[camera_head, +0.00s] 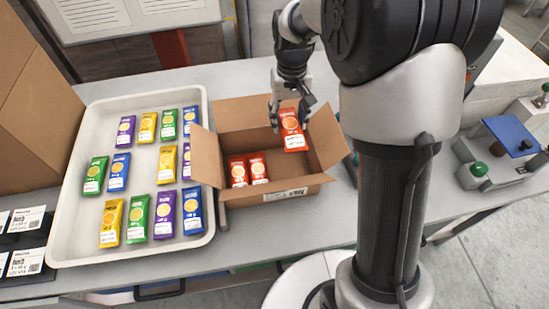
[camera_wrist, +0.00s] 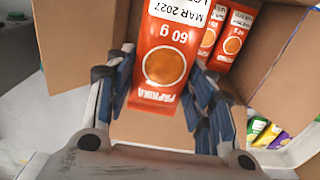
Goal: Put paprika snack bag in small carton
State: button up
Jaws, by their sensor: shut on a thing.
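An orange-red paprika snack bag (camera_head: 292,130) is held by my gripper (camera_head: 291,108) above the right part of the open small carton (camera_head: 290,190). In the wrist view the bag (camera_wrist: 165,62) shows "PAPRIKA" and "60 g", and the fingers of my gripper (camera_wrist: 157,95) are shut on its sides. Two more orange-red bags (camera_head: 247,170) stand side by side inside the carton at its front left. They also show in the wrist view (camera_wrist: 228,38) at the upper right. The carton's flaps are open. The bag's far end is cut off in the wrist view.
A white tray (camera_head: 78,190) with several yellow, green, blue and purple bags stands left of the carton. A large cardboard box (camera_head: 40,120) is at the far left. Label cards (camera_head: 25,240) stand at the front left. A blue-topped device (camera_head: 510,135) is at the right.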

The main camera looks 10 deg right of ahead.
aim_at(286, 164)
notch_tip(286, 164, down, 19)
jog(key=b, duration=0.5)
jog(key=shift+r, duration=0.25)
jog(key=shift+s, duration=0.1)
jog(key=o, duration=0.6)
jog(key=shift+f, duration=0.2)
jog(key=o, duration=0.5)
jog(key=shift+c, duration=0.2)
